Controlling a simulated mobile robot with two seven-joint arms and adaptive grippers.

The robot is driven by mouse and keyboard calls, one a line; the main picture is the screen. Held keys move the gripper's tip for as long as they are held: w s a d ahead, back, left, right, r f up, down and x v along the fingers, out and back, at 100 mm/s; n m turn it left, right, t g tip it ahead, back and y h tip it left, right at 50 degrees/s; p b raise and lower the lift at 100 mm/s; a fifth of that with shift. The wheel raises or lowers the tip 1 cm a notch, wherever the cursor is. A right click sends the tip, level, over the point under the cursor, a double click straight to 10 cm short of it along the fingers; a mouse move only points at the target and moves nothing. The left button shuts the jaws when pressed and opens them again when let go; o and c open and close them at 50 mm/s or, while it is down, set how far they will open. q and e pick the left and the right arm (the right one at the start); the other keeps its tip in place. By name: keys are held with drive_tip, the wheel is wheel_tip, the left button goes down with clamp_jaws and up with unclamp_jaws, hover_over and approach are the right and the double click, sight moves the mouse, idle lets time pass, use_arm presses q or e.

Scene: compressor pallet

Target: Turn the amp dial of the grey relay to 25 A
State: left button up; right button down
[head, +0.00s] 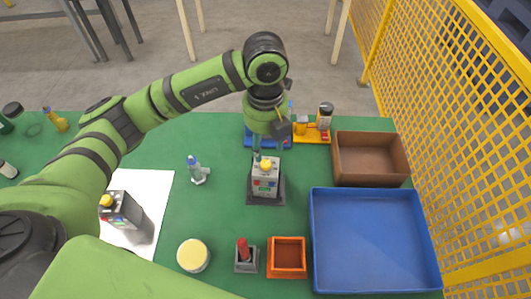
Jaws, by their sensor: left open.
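A grey relay (266,185) with a yellow knob (266,165) on top and small coloured marks on its front stands upright in a dark base (251,197) mid-table. My left gripper (257,156) reaches down from above, its tips just behind and slightly left of the yellow knob. It is open; whether a fingertip touches the relay cannot be told. The amp dial's setting is too small to read. A second, darker-sided relay (120,211) with a yellow knob stands on a white sheet (153,191) at the left. My right gripper is not in view.
A blue tray (313,240), brown box (370,181) and orange box (287,275) stand to the right. A red-topped part (244,251), a pale yellow-topped round part (193,254) and a small clear-blue fitting (198,172) stand nearby. Yellow mesh fencing (455,110) borders the right side.

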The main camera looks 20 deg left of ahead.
use_arm(q)
wheel_tip(320, 180, up, 5)
drive_tip(key=shift+r, duration=0.1)
drive_tip(key=shift+s, duration=0.1)
idle(0.6)
